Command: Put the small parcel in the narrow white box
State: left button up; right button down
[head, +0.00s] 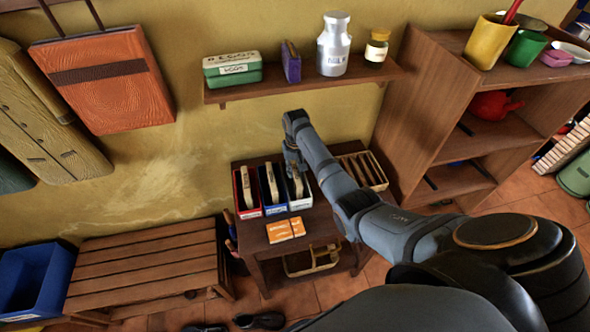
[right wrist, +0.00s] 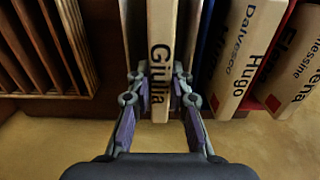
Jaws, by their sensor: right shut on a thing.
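The small parcel (head: 298,187), a thin cream slab, stands upright in the narrow white box (head: 301,205) at the right of a row of three boxes on the small table. In the right wrist view the parcel (right wrist: 160,65) reads "Giulia". My right gripper (right wrist: 160,88) is shut on it, a finger on each broad side. In the head view my right gripper (head: 293,170) is over the white box, and its fingertips are hard to make out. Whether the parcel touches the box floor is hidden. My left gripper is not in view.
A red box (head: 247,210) and a dark blue box (head: 273,207) stand beside the white one, each with a cream parcel. A slotted wooden rack (head: 376,184) is to the right. Orange packets (head: 279,232) lie in front. A wall shelf (head: 300,86) hangs above.

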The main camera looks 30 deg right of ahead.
jog(key=c, duration=1.2)
grip_release()
jog(key=shift+f, duration=0.1)
jog(key=shift+r, duration=0.2)
notch_tip(320, 180, up, 12)
jog(key=shift+f+b, duration=0.1)
jog(key=shift+b, duration=1.05)
